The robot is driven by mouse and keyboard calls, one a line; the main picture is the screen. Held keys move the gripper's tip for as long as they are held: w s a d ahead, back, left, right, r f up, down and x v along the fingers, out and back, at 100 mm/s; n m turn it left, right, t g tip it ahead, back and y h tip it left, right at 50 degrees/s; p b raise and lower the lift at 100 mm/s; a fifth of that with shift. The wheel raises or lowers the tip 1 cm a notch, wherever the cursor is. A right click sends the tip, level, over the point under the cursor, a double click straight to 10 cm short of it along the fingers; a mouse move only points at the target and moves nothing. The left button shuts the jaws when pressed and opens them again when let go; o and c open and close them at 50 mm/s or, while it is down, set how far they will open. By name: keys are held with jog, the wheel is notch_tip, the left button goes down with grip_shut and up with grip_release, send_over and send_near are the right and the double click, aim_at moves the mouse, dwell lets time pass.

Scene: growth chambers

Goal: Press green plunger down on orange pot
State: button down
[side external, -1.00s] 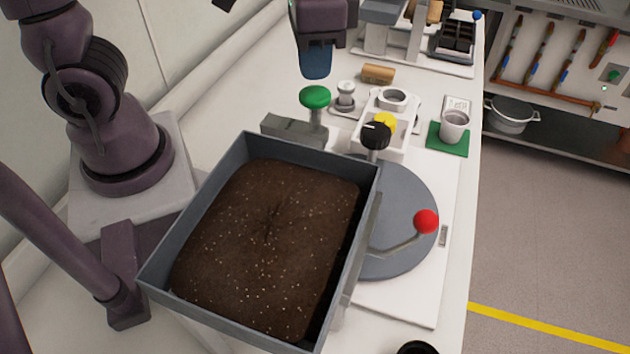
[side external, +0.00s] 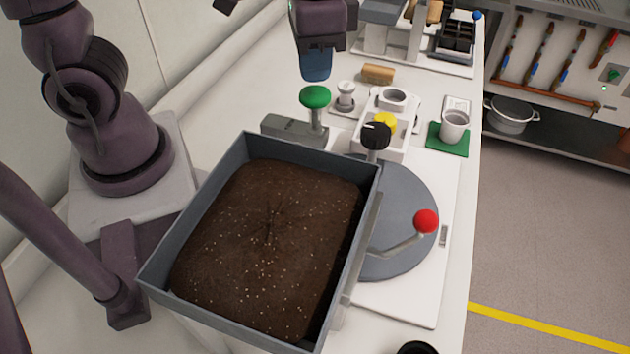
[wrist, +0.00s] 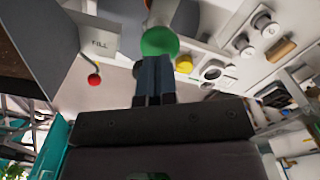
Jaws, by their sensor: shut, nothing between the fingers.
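The green plunger knob (side external: 315,97) sits raised on a pale post in the side view. It also shows in the wrist view (wrist: 160,41), just beyond the fingertips. My gripper (side external: 316,79) is shut and empty, pointing down, with its fingertips a little above the green knob in the side view. In the wrist view its dark blue fingers (wrist: 153,60) are side by side and overlap the knob's lower edge; I cannot tell whether they touch it. The soil-filled tray blocks the side view of part of the station.
A large grey soil tray (side external: 359,210) stands in front of the plunger. To its right are a grey turntable (side external: 405,255) and a red ball lever (side external: 425,221). A black knob (side external: 376,135) and yellow button (side external: 386,121) stand right of the plunger; a cork cylinder (side external: 378,73) lies behind.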

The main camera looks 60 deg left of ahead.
aim_at(315, 91)
jog(key=shift+f, duration=2.25)
jog(key=shift+r, duration=5)
jog(key=shift+f, duration=0.3)
jog(key=s+a+r+n+t, duration=0.3)
jog(key=s+a+t, duration=0.2)
jog(key=s, duration=0.2)
jog(key=shift+a+r+t, duration=0.15)
jog(key=shift+r+t, duration=0.15)
